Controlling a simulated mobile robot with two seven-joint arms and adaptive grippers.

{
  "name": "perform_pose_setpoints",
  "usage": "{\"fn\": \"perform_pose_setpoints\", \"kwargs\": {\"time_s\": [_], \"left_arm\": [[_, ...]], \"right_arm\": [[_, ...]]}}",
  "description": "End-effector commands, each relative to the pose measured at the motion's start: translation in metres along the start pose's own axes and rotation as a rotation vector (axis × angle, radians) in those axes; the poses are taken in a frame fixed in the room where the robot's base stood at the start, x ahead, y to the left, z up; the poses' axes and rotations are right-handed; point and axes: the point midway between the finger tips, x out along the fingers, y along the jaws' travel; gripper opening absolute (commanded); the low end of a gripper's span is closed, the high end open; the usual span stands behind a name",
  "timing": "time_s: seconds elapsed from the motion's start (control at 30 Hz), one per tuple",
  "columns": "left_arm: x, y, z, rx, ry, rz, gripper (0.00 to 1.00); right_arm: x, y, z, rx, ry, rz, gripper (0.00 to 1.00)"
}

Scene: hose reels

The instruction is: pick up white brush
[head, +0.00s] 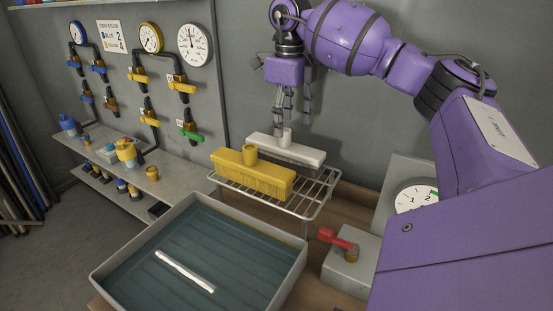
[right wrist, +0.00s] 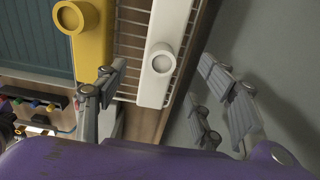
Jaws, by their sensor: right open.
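The white brush (head: 300,152) lies on the far end of a wire rack (head: 306,204), its round knob upward. My right gripper (head: 291,122) is open and points down over the brush, with a fingertip close to the knob. In the right wrist view the white brush (right wrist: 163,60) shows between the spread fingers (right wrist: 163,88), one finger to its left and the others to its right. I cannot tell whether a finger touches it. A yellow brush (head: 252,176) lies beside it on the rack and also shows in the wrist view (right wrist: 91,38). My left gripper is not in view.
A grey tray (head: 105,275) with a white strip (head: 185,271) inside stands in front of the rack. A red-handled valve (head: 340,240) and a dial box (head: 402,172) are to the right. Gauges and valves line the wall panel at left, above a shelf (head: 173,178) with fittings.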

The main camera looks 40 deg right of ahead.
Motion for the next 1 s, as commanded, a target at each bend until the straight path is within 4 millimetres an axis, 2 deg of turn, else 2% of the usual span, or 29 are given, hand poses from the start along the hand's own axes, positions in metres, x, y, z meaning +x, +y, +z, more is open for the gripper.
{"fn": "perform_pose_setpoints", "kwargs": {"time_s": [0.17,0.53,0.7,0.97,1.0], "left_arm": [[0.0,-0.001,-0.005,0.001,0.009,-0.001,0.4],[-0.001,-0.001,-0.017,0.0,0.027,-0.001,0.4],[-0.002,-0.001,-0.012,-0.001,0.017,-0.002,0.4],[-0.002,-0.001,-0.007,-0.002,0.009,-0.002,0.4],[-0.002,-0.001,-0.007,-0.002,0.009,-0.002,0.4]], "right_arm": [[0.007,-0.004,-0.002,0.009,0.002,0.0,0.62],[0.052,-0.003,0.001,0.008,0.002,0.001,0.62],[0.073,-0.004,0.001,0.008,-0.001,-0.001,0.62],[0.077,-0.004,0.002,0.008,-0.002,-0.001,0.62],[0.077,-0.003,0.002,0.008,-0.002,-0.001,0.6]]}}
